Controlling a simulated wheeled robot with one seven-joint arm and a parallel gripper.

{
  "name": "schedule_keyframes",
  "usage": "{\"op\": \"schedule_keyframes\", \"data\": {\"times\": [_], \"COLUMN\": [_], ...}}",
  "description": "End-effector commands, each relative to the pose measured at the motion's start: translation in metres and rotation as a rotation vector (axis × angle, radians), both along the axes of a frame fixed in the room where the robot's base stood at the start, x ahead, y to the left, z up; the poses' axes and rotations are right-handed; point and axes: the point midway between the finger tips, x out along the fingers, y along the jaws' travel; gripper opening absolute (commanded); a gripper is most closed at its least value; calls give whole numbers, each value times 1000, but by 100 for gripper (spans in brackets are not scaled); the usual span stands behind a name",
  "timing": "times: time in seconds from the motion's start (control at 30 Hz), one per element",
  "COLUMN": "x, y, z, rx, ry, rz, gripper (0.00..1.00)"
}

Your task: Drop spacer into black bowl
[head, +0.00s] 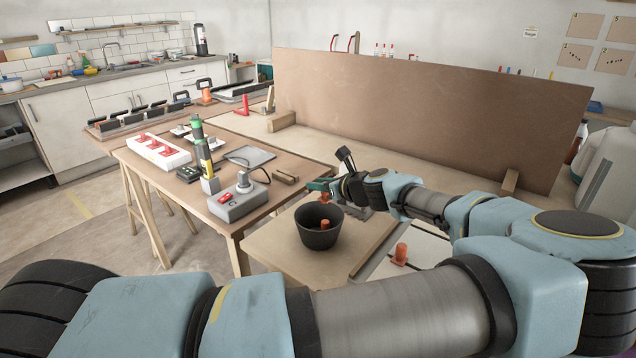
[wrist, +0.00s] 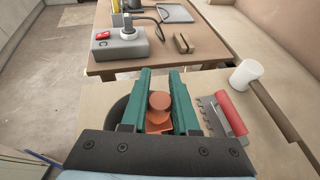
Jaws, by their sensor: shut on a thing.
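The black bowl (head: 318,238) stands on a light wooden board in the head view. An orange spacer (head: 325,225) is inside it. My gripper (head: 319,186), with green fingers, is above the bowl's far rim. In the wrist view, my gripper (wrist: 160,78) is shut on another orange spacer (wrist: 159,102), a round knob over a square base. The dark bowl (wrist: 116,112) shows partly at the left of the fingers, mostly hidden by them. A third orange spacer (head: 400,253) stands on pale tiles to the right of the bowl.
A red-handled notched trowel (wrist: 233,112) and a white-headed mallet (wrist: 247,75) lie right of my fingers. A wooden table (head: 190,195) with a grey control box (head: 238,203) stands to the left. A tall brown panel (head: 430,115) rises behind.

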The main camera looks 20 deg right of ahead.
Motion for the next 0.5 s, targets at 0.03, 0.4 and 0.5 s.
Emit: {"op": "schedule_keyframes", "data": {"times": [0.03,0.4,0.5], "x": [0,0,0], "y": [0,0,0], "z": [-8,-13,-13], "rx": [1,0,0], "ry": [-1,-1,-1], "rz": [0,0,0], "gripper": [0,0,29]}}
